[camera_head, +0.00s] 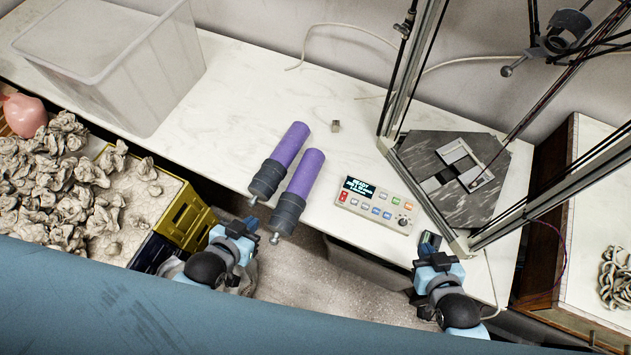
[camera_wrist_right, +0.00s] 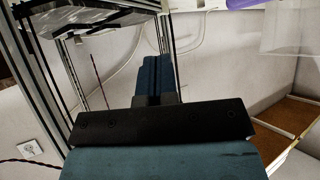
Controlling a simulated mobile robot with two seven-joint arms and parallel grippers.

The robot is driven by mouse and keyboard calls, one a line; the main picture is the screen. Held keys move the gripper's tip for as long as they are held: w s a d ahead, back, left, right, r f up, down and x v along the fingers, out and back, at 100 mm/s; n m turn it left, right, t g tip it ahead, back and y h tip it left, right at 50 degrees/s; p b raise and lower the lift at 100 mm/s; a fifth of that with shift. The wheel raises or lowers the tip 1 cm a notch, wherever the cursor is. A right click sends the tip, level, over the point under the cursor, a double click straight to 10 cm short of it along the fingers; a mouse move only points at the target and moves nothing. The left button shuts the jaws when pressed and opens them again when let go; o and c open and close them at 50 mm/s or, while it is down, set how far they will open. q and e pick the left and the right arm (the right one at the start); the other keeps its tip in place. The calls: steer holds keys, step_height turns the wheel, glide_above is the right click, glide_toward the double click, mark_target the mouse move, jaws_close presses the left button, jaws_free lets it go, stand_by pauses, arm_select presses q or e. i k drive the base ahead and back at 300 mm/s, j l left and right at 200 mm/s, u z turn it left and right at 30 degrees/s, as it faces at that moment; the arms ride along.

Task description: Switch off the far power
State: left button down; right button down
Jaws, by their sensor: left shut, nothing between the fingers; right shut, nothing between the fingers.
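A white control panel (camera_head: 377,205) with a small lit display, a red button (camera_head: 344,196), several coloured buttons and a dark knob lies on the white counter. I cannot tell which control, if any, is the far power. A white wall plate like a socket (camera_wrist_right: 31,149) shows low at the left of the right wrist view. My right gripper (camera_head: 430,243) is shut and empty, below and right of the panel, apart from it. Its closed blue fingers show in the right wrist view (camera_wrist_right: 154,78). My left gripper (camera_head: 238,228) is shut and empty, near the counter's front edge, below the purple cylinders.
Two purple cylinders with dark ends (camera_head: 303,182) lie left of the panel. A metal-framed delta machine (camera_head: 455,175) stands right of it. A clear bin (camera_head: 75,65) stands back left. A yellow-and-blue crate (camera_head: 185,220) of clay pieces is at left. A small cube (camera_head: 336,126) sits mid-counter.

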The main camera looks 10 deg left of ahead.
mark_target(344, 195)
steer(key=k+u, duration=0.1)
steer(key=u, duration=0.3)
steer(key=k+u, duration=0.15)
steer(key=u, duration=0.2)
steer(key=k+u, duration=0.1)
steer(key=u, duration=0.3)
